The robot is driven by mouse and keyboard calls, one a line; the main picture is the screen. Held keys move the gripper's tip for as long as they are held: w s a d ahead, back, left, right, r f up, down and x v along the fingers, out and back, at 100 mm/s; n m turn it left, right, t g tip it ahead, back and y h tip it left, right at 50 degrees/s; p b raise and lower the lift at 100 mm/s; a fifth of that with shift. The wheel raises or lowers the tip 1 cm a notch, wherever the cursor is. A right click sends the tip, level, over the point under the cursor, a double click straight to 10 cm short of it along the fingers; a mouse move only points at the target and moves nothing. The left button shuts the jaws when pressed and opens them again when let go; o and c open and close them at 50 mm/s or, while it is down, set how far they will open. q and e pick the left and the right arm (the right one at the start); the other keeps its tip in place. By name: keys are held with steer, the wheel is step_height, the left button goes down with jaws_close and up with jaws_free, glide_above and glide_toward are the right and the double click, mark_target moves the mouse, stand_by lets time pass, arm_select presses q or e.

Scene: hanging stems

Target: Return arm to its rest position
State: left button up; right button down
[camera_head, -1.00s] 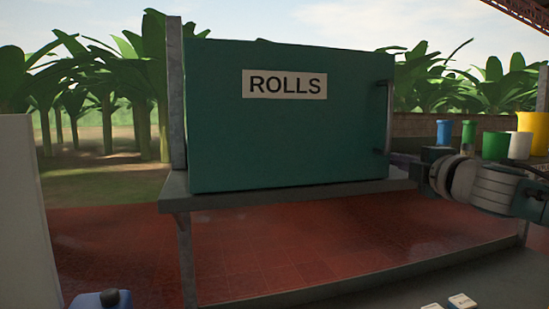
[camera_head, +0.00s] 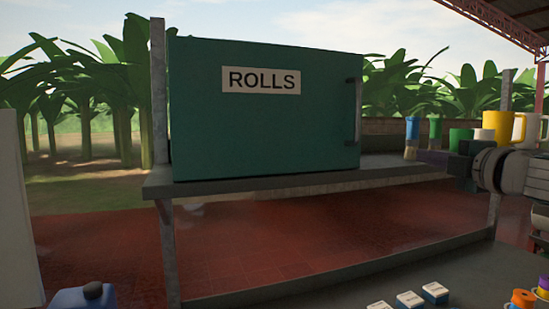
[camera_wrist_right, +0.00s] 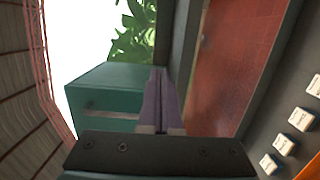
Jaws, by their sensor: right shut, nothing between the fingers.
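My right arm comes in from the right edge in the head view. Its gripper (camera_head: 432,157) is shut and empty, level with the shelf and to the right of the green cabinet. In the right wrist view the purple fingers (camera_wrist_right: 161,103) lie together with nothing between them. The cabinet also shows in the right wrist view (camera_wrist_right: 100,92). My left gripper is not in view.
The cabinet stands on a grey shelf (camera_head: 250,186). A yellow mug (camera_head: 502,122), a green mug (camera_head: 459,137) and a blue item (camera_head: 412,128) are behind my right gripper. Small white-and-blue boxes (camera_head: 410,299) and colourful spools lie low at right. A blue jug (camera_head: 85,298) is at lower left.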

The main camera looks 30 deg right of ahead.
steer(key=s+a+f+m+g, duration=0.4)
steer(key=a+f+m, duration=0.15)
steer(key=f, duration=0.55)
steer(key=s+a+f+m+g+y, duration=0.1)
steer(key=s+a+f+m+g, duration=0.1)
steer(key=s+a+f, duration=0.35)
steer(key=s+a+f+m+g+y, duration=0.1)
steer(key=s+a+f+g, duration=0.15)
steer(key=a, duration=0.65)
steer(key=s+a+f+m+g+y, duration=0.2)
steer(key=s+a+f, duration=0.1)
steer(key=a+f, duration=0.3)
steer(key=s+a+r+m+g+y, duration=0.1)
steer(key=s+a, duration=0.2)
steer(key=a, duration=0.3)
steer(key=s+a+r+g+y, duration=0.1)
steer(key=s+a+y, duration=0.15)
steer(key=a, duration=0.25)
step_height(320, 180, up, 23)
steer(key=a+p, duration=0.1)
steer(key=p, duration=2.2)
steer(key=shift+s+r, duration=0.15)
steer(key=shift+s, duration=0.3)
steer(key=shift+a+g+h, duration=0.1)
steer(key=shift+g+h, duration=0.15)
